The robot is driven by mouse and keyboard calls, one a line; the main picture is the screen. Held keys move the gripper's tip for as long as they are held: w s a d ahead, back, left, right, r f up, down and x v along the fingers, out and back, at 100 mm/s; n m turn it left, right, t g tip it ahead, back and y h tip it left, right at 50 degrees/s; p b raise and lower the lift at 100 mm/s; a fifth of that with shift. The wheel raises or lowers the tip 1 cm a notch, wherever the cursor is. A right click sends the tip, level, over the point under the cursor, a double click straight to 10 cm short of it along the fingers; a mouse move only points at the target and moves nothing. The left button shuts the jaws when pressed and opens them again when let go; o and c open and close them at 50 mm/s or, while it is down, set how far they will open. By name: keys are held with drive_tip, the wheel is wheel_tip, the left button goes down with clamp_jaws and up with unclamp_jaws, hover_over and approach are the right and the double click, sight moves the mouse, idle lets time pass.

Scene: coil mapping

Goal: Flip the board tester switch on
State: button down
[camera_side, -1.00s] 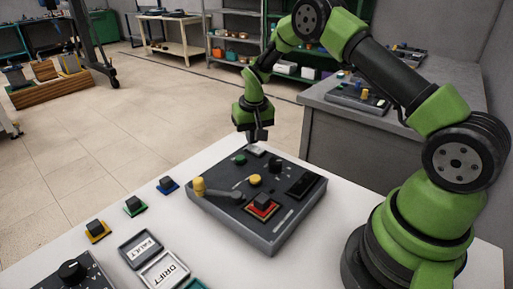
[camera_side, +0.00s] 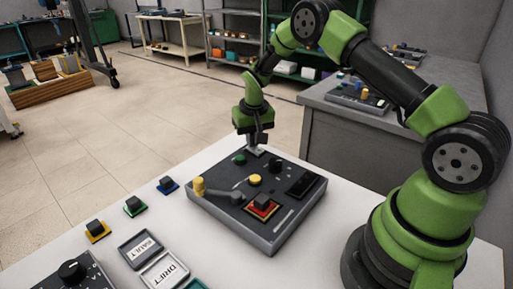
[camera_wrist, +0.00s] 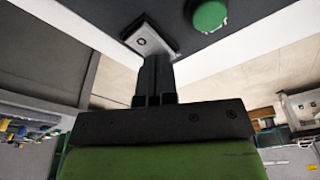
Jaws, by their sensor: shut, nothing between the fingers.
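The board tester (camera_side: 225,205) is a dark panel box on the white table. A pale switch plate (camera_side: 257,152) sits at its far corner; it shows in the wrist view as a silver plate with a dark round mark (camera_wrist: 146,40). My gripper (camera_side: 255,143) points down at this plate with its fingers together and nothing between them. In the wrist view my fingertips (camera_wrist: 154,60) overlap the plate's near edge. I cannot tell whether they touch it. The switch's lever or position is hidden or too small to make out.
On the panel are a green button (camera_side: 239,159), a yellow button (camera_side: 254,180), a black knob (camera_side: 276,165), a red-framed button (camera_side: 263,206) and a yellow-ended lever (camera_side: 199,186). Small coloured blocks and labelled trays (camera_side: 141,248) lie to the left.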

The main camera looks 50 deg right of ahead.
drive_tip(key=shift+r, duration=3.3)
drive_tip(key=shift+r, duration=0.15)
drive_tip(key=s+a+r+t, duration=0.1)
drive_tip(key=s+a+r, duration=0.25)
drive_tip(key=r, duration=0.45)
drive_tip(key=s+a+r+t, duration=0.2)
drive_tip(key=s+a+r, duration=0.1)
drive_tip(key=s+r, duration=0.3)
drive_tip(key=s+a+r+n+t+y, duration=0.1)
drive_tip(key=s+a+r, duration=0.1)
drive_tip(key=s, duration=0.6)
drive_tip(key=s+a+r+n+t+y, duration=0.1)
drive_tip(key=s+a, duration=0.3)
drive_tip(key=s, duration=0.4)
drive_tip(key=shift+s+a+r+t+y, duration=0.3)
drive_tip(key=shift+r+y, duration=0.1)
drive_tip(key=shift+r, duration=0.4)
drive_tip(key=shift+d, duration=0.1)
